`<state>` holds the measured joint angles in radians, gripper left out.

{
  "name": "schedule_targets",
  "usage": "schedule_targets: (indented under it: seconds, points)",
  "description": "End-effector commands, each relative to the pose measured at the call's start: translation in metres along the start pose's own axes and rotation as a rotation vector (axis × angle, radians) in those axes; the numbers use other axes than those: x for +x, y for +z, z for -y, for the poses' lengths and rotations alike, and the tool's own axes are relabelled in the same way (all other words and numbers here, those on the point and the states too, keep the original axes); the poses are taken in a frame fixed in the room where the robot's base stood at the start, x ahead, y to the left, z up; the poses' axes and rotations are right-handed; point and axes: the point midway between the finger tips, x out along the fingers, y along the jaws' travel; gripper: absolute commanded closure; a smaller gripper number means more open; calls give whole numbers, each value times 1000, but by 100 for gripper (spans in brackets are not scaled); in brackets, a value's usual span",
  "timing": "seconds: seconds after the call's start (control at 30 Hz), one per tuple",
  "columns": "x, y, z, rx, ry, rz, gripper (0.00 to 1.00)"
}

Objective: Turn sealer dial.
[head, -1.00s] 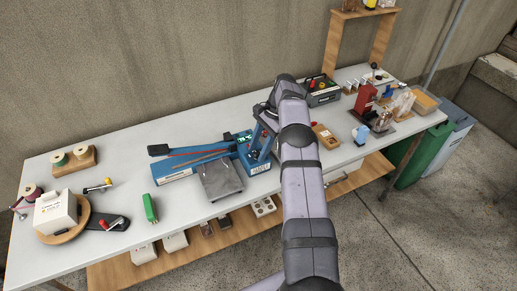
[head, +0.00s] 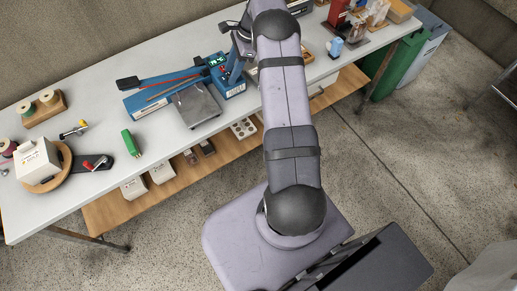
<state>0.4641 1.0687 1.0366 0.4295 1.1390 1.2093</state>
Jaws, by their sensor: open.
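The blue impulse sealer (head: 226,88) stands on the white table near the middle of the head view. It has a long blue base with a raised black-handled arm (head: 160,80) to the left and a control box with a small lit display at its right end. The sealer's dial is too small to make out. My gripper (head: 236,34) is open, just above and behind the control box, beside my arm. My arm hides part of the table right of the sealer. I cannot tell whether the fingers touch anything.
A grey metal plate (head: 196,104) sits in front of the sealer.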

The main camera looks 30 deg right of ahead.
Motion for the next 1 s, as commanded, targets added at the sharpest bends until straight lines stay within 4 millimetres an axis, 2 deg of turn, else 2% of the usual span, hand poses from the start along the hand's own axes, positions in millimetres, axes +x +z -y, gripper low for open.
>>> schedule_targets:
  seconds: [0.6, 1.0]
  points:
    - [-1, 2, -6, 621, -259, 0, 59]
    - [-72, 6, -22, 607, -256, 0, 59]
